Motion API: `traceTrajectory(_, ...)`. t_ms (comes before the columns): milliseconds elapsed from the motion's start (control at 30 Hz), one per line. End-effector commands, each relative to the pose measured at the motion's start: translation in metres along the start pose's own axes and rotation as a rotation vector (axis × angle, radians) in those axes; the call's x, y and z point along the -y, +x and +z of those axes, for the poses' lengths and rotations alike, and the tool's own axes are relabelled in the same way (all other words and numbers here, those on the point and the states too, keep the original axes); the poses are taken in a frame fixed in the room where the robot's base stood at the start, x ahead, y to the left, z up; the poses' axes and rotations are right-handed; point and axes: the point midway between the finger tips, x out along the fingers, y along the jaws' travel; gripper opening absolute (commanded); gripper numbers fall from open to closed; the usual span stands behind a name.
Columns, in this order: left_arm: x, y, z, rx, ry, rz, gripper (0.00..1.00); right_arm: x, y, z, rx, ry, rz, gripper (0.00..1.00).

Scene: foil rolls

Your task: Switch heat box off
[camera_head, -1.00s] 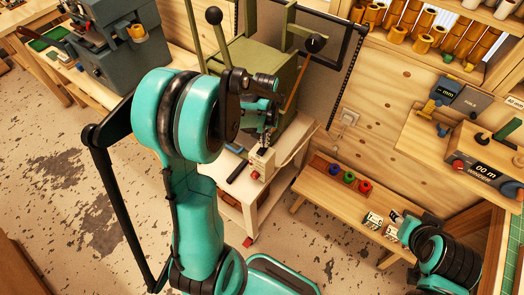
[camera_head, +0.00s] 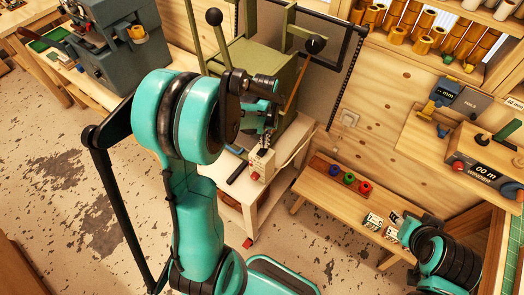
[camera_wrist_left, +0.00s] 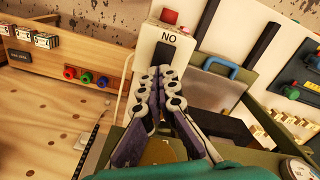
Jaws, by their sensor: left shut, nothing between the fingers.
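The heat box (camera_head: 262,163) is a small pale box on the white stand below the green press. My left gripper (camera_head: 265,146) is right at the box. In the left wrist view the fingers (camera_wrist_left: 160,78) are shut and empty, with their tips over the near edge of the switch. Contact cannot be told. The fingers hide part of the box face. My right gripper cannot be made out.
The green press (camera_head: 262,70) with its levers stands behind the box. A dark bar (camera_head: 237,172) lies beside it on the stand (camera_head: 252,203). A low wooden bench (camera_head: 325,198) to the right holds coloured knobs (camera_head: 349,178) and white labelled blocks (camera_head: 373,220).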

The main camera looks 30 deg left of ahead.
Motion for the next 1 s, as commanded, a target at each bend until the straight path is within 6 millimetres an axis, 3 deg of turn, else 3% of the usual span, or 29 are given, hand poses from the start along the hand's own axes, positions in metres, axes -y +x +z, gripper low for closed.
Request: traceTrajectory(1000,0.0,0.01,0.0,0.0,0.0,0.0,0.0,0.0,0.007,0.005,0.0,0.0,0.0,0.4)
